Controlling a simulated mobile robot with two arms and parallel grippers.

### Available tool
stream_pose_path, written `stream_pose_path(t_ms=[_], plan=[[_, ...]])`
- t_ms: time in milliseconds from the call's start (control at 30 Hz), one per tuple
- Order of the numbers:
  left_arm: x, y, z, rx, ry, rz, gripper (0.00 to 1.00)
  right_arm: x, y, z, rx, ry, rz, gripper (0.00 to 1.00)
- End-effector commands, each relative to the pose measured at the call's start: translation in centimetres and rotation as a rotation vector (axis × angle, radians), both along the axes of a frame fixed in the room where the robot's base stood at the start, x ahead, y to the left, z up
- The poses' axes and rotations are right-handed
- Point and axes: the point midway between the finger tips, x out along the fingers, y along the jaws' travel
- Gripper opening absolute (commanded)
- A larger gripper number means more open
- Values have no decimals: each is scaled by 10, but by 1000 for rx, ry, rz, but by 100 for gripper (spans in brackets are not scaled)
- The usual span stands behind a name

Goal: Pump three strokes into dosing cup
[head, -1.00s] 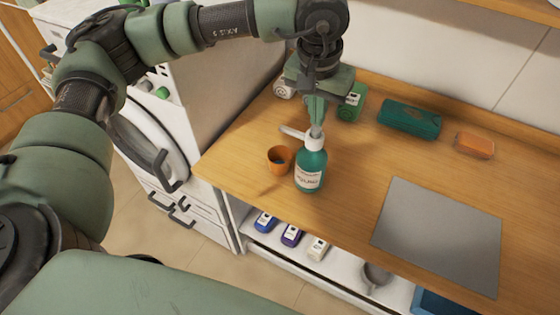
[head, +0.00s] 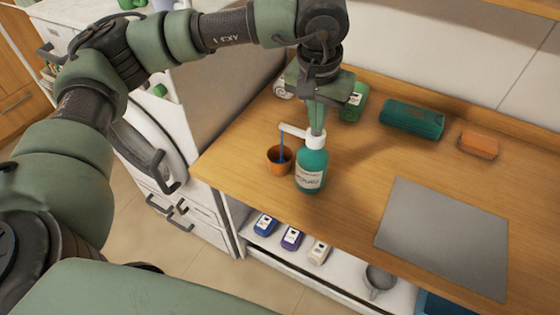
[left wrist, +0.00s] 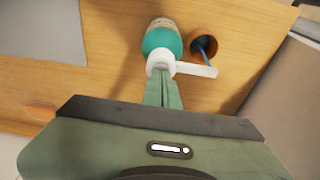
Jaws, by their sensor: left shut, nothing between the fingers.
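A teal pump bottle (head: 311,170) with a white pump head (head: 314,139) stands upright on the wooden counter. Its spout points left over an orange dosing cup (head: 278,168). A thin blue stream (head: 282,146) runs from the spout down into the cup. My left gripper (head: 317,131) is shut and empty, pointing down with its fingertips on top of the pump head. In the left wrist view the shut fingers (left wrist: 162,76) meet the white pump head, with the bottle (left wrist: 162,40) and the cup (left wrist: 204,44) beyond. My right gripper is not in view.
A green box (head: 353,102), a teal case (head: 412,119) and an orange block (head: 478,144) lie behind on the counter (head: 370,165). A grey mat (head: 443,235) lies at right. Small bottles (head: 291,238) and a grey mug (head: 379,280) stand on the shelf below.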

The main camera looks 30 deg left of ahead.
Motion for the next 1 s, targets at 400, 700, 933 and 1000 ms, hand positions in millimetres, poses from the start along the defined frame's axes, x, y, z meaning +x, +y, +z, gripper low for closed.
stream_pose_path(t_ms=[400,700,933,1000], plan=[[0,0,23,1,1,0,0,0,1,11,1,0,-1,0],[0,0,26,0,1,0,0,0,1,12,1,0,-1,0],[0,0,26,0,1,0,0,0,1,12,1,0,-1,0],[0,0,26,0,1,0,0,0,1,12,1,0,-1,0]])
